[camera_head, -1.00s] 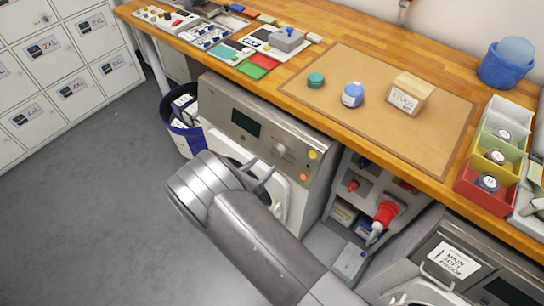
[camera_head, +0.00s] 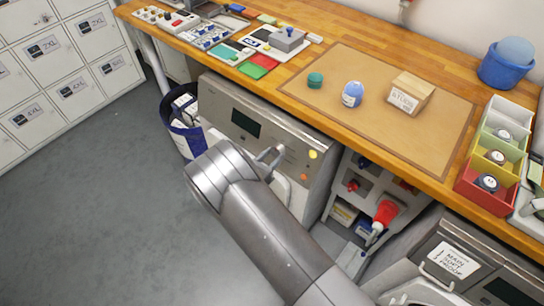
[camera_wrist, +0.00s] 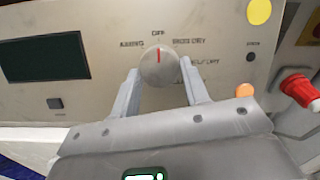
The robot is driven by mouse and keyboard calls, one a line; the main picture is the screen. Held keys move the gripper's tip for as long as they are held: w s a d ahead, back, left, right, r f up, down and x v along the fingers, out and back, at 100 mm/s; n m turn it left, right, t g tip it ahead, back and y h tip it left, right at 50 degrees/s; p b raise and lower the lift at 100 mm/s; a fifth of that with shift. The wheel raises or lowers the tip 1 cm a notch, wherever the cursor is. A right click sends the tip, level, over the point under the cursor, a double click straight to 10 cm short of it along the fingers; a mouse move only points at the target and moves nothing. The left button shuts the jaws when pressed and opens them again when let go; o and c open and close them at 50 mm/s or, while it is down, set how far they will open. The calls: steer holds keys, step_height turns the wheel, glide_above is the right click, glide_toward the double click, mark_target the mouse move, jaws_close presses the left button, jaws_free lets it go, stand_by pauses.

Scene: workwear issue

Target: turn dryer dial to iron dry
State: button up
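The dryer (camera_head: 299,150) stands under the wooden counter. Its round grey dial (camera_wrist: 159,66) is on the front panel in the wrist view, and its red mark points up to OFF. Other labels lie to the left, upper right and lower right of the dial; they are blurred, and the upper right one ends in DRY. The lower right label is partly hidden by a finger. My gripper (camera_wrist: 160,80) is open, with one finger on each side of the dial. I cannot tell whether the fingers touch it. In the head view my gripper (camera_head: 270,157) covers most of the dial.
The panel has a dark display (camera_wrist: 45,58), a yellow button (camera_wrist: 259,11) and an orange button (camera_wrist: 245,90) near my right finger. A red plug (camera_wrist: 300,89) is to the right. The counter edge (camera_head: 330,118) runs above the dryer. Open floor (camera_head: 95,215) is at left.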

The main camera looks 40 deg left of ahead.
steer(key=c, duration=0.4)
steer(key=shift+c, duration=0.2)
steer(key=shift+m, duration=0.4)
steer(key=m, duration=0.1)
steer(key=m+h, duration=0.1)
steer(key=m, duration=0.2)
steer(key=shift+a+h, duration=0.25)
steer(key=shift+h, duration=0.15)
steer(key=shift+a+r+m+g+h, duration=0.1)
steer(key=shift+m+g+h, duration=0.3)
steer(key=shift+m, duration=1.05)
steer(key=shift+a+r+m+g+h, duration=0.15)
steer(key=shift+m+h, duration=0.35)
steer(key=shift+m, duration=0.95)
steer(key=shift+d+f, duration=0.1)
steer(key=o, duration=1)
steer(key=shift+c, duration=0.2)
